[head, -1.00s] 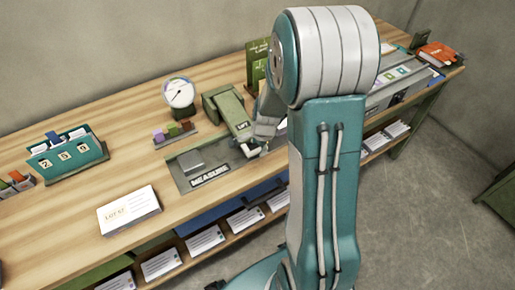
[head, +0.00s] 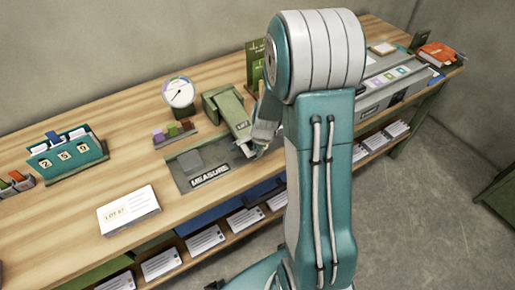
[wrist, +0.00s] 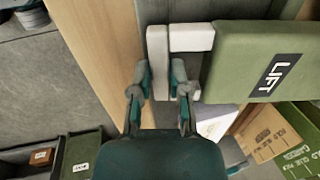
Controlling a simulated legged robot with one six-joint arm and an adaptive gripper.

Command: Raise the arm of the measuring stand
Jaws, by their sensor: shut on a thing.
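The measuring stand (head: 182,180) sits at the front of the wooden table, its plate marked MEASURE, with a grey block on it. Its green arm (head: 228,106), labelled LIFT, lies low along the right side of the plate. It fills the upper right of the wrist view (wrist: 235,58). A white handle (wrist: 158,50) sticks out from the arm's end. My gripper (wrist: 161,78) is shut on this handle, one finger on each side. In the head view my gripper (head: 254,147) is at the arm's front end, partly hidden by my own arm.
A round dial gauge (head: 179,93) and a rack of coloured pieces (head: 175,133) stand behind the stand. A teal card holder (head: 68,157) and a LOT 67 card stack (head: 129,211) are to the left. A grey tray unit (head: 390,92) is to the right.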

